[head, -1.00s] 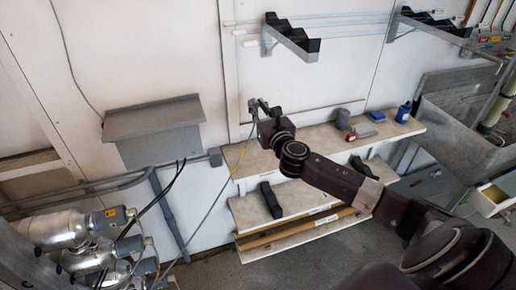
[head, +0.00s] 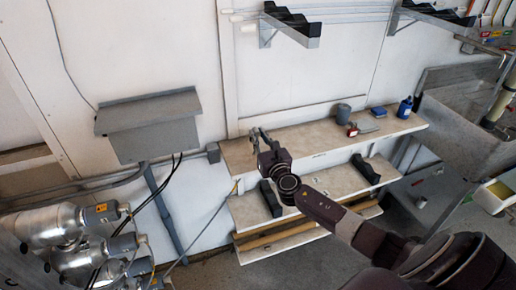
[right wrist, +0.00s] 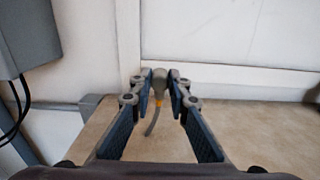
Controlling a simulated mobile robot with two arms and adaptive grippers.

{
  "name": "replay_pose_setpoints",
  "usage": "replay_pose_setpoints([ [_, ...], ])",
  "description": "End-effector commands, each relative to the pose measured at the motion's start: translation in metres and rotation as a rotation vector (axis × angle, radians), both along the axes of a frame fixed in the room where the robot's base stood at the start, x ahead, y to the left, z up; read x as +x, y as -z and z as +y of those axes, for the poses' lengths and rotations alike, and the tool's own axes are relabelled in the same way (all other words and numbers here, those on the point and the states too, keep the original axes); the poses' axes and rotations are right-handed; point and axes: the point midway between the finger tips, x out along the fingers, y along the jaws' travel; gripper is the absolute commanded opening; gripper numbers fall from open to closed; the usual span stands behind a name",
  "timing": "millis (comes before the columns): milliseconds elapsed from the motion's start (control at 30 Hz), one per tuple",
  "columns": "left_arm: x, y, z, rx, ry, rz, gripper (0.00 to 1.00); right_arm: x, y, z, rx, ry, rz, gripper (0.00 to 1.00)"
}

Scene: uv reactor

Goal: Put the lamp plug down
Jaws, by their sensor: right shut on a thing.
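The lamp plug (right wrist: 159,86) shows in the right wrist view as a small grey body with a yellow band and a short length of grey cable hanging below it. My right gripper (right wrist: 160,82) is shut on it, with a fingertip on each side. In the head view my right gripper (head: 257,137) is over the left end of the top shelf board (head: 320,136); the plug is too small to make out there. I cannot tell whether the plug touches the board. My left gripper is not in view.
A grey cup (head: 343,113), a red item (head: 352,130), a blue box (head: 378,112) and a blue bottle (head: 404,108) stand on the right of the top board. Its left half looks clear. A grey wall box (head: 150,125) hangs left. Silver lamp cylinders (head: 50,225) are lower left.

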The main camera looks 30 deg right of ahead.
Motion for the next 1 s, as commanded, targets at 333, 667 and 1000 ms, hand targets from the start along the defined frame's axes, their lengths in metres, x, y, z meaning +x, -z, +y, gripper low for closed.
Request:
replay_pose_setpoints([
  [333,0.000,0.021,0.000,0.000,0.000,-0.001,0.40,0.000,0.039,0.000,0.001,0.000,0.001,0.00],
  [667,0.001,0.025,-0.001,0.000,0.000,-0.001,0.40,0.000,0.043,0.000,0.000,0.000,0.001,0.00],
  [1000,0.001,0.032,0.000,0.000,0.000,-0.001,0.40,0.000,0.051,0.000,0.000,0.000,0.001,0.18],
])
